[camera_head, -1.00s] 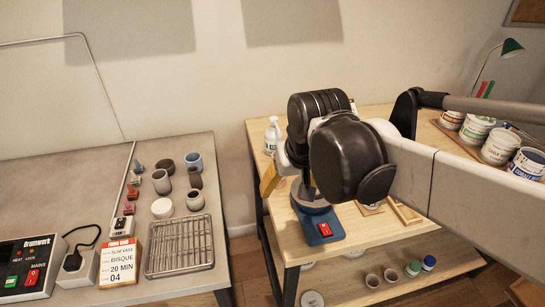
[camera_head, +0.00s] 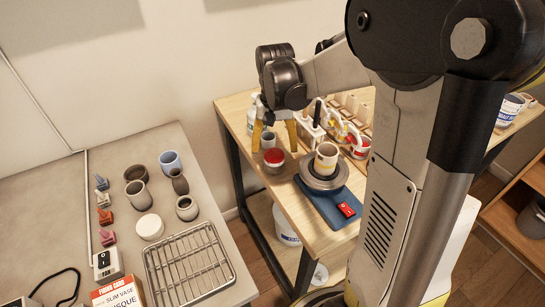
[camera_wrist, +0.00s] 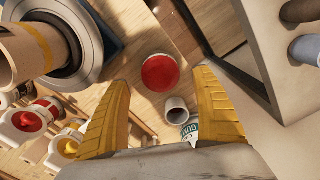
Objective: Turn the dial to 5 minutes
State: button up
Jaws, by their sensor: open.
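No dial with readable minute marks shows in either view. A round pot with a red top (camera_head: 273,157) stands on the wooden table, left of the pottery wheel. Its plain red disc (camera_wrist: 160,73) shows in the wrist view; I cannot tell whether it is the dial. My gripper (camera_head: 274,148) is open and empty, with yellow fingers pointing down above and around the red-topped pot. In the wrist view my gripper (camera_wrist: 164,79) has its fingertips on either side of the red disc, apart from it.
The wheel (camera_head: 323,178) carries a beige cup (camera_head: 326,158) and has a red switch (camera_head: 346,210). A grey cup (camera_wrist: 177,110) is close to the gripper. Several pots and a wire rack (camera_head: 188,265) stand on the left bench. Small jars sit behind the wheel.

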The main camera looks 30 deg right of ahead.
aim_at(274, 153)
jog(key=shift+f+b, duration=0.5)
jog(key=shift+f, duration=1.3)
jog(key=shift+c, duration=0.2)
jog(key=c, duration=1.1)
jog(key=shift+c, duration=0.2)
jog(key=shift+m, duration=0.4)
jog(key=shift+m+p, duration=0.65)
jog(key=shift+m, duration=1.85)
jog(key=shift+c, duration=0.2)
